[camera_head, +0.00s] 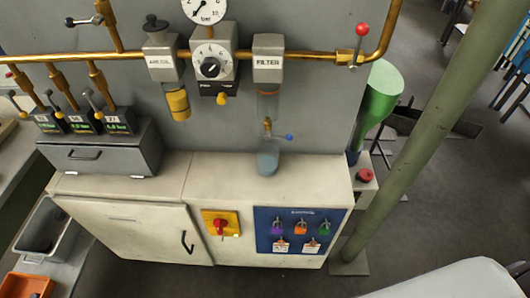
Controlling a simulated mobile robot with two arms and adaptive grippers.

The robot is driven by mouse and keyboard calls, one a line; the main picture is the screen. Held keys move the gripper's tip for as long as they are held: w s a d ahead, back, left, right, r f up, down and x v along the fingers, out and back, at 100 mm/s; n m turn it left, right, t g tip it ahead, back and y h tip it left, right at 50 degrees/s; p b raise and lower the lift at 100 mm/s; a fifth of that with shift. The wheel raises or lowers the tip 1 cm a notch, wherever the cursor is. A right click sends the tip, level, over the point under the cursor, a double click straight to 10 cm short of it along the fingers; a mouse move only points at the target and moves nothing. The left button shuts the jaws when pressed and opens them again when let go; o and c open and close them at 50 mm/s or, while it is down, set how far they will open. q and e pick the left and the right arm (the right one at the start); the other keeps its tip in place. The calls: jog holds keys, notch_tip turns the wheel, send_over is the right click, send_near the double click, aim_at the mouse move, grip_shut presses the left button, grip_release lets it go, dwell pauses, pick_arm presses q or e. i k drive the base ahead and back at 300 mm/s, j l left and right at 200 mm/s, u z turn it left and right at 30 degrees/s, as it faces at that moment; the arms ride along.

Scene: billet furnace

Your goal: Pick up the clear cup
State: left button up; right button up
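A see-through bowl (268,104) hangs under that block. A small brass valve with a blue-tipped lever (288,137) sits between the bowl and the cup. I cannot tell whether the cup holds anything. Neither of my grippers is in view.
A grey box (103,158) stands on the cabinet's left end. A gauge (208,10), regulator (212,66) and brass pipes run above. A green post (430,120) rises at the right. The cabinet top beside the cup is clear.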

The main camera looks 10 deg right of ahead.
aim_at(267, 154)
jog(key=i+j+z, duration=0.2)
jog(key=i+j, duration=0.2)
jog(key=j, duration=0.2)
jog(key=i+j+z, duration=0.25)
jog(key=j, duration=0.4)
jog(key=i+j+z, duration=0.1)
jog(key=i+j, duration=0.15)
jog(key=j, duration=0.1)
